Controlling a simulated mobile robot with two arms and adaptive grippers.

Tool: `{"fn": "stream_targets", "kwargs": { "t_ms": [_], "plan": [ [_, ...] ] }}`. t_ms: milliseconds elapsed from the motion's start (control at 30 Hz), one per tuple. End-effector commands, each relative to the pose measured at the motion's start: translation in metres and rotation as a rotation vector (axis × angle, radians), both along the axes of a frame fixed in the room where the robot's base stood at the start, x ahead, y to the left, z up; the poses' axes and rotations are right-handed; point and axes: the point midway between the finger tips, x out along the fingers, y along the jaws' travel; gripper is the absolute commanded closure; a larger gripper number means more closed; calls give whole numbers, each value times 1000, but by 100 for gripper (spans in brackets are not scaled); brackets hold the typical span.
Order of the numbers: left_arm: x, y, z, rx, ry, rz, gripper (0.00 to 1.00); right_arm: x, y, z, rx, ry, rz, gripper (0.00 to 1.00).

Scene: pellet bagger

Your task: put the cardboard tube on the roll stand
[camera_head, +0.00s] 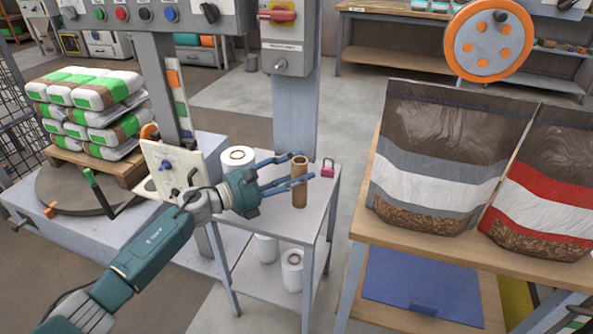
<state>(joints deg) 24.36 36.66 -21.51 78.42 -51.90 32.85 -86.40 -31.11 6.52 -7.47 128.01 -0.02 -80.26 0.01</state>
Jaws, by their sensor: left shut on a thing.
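The brown cardboard tube (299,190) is upright over the right part of a small grey table (270,222). My left gripper (303,168) comes in from the left and is shut on the tube near its upper end. I cannot tell whether the tube's lower end touches the tabletop. My right gripper is not in view. I cannot tell for sure which thing is the roll stand; a cream plate with a blue knob (166,165) stands left of the gripper.
A white roll (238,158) and a pink padlock-shaped thing (328,169) are on the grey table. More white rolls (292,270) are on its lower shelf. A grey post (295,120) rises behind. Pellet bags (440,165) stand on a wooden bench at right. Stacked sacks (95,105) are left.

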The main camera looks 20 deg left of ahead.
Motion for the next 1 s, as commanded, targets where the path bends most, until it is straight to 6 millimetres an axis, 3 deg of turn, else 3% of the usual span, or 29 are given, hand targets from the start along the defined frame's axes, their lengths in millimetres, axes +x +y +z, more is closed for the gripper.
{"fn": "stream_targets", "kwargs": {
  "t_ms": [33,100,500,567,1000],
  "plan": [
    [0,0,0,1,-1,0,51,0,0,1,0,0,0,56],
    [0,0,0,0,0,0,37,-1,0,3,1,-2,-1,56],
    [0,0,2,0,0,0,36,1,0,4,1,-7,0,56],
    [0,0,5,0,0,0,36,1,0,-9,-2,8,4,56],
    [-69,62,1,3,3,0,36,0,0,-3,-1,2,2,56]
  ]
}}
